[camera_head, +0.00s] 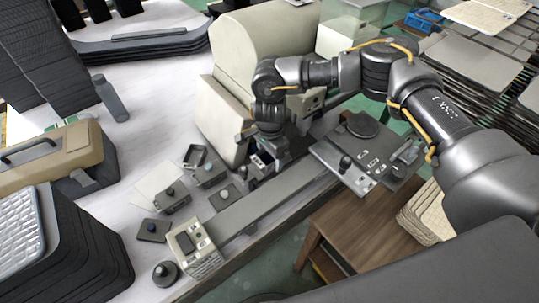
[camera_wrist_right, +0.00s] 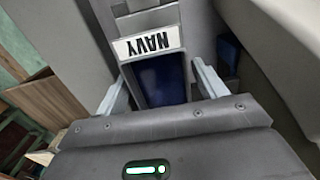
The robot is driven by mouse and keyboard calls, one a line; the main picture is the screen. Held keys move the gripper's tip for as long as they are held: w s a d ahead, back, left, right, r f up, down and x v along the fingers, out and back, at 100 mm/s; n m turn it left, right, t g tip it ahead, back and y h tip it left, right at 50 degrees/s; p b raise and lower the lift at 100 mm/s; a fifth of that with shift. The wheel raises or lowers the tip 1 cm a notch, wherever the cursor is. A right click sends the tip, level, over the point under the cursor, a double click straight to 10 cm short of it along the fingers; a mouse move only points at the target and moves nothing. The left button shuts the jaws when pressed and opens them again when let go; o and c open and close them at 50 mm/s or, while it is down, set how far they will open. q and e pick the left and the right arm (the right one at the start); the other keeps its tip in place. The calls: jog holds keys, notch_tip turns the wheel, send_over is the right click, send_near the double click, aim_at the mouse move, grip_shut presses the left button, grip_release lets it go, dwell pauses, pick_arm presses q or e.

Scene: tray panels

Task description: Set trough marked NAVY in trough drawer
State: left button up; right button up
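A white label reading NAVY (camera_wrist_right: 150,43) appears upside down in the right wrist view. Just below it is a dark blue trough (camera_wrist_right: 162,82), between the two fingers of my right gripper (camera_wrist_right: 160,90). The fingers stand apart, with a visible gap on each side of the blue part. In the head view my right gripper (camera_head: 262,162) points down beside the cream machine, at the far end of a grey rail. It hides most of what is below it. I cannot tell which part is the trough drawer. My left gripper is not in view.
A cream machine housing (camera_head: 235,110) stands close behind the gripper. Several small boxes with knobs, one a grey box (camera_head: 173,195), sit on the white table left of the rail (camera_head: 265,200). A control box (camera_head: 195,250) stands at the near end. A dark plate (camera_head: 365,150) lies right.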

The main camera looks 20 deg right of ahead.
aim_at(270, 161)
jog(key=shift+o, duration=0.6)
jog(key=shift+r, duration=0.1)
jog(key=shift+r+p, duration=0.25)
jog(key=shift+p, duration=0.1)
notch_tip(270, 161, up, 12)
jog(key=b, duration=0.3)
jog(key=shift+f+b, duration=0.15)
jog(key=shift+b, duration=0.25)
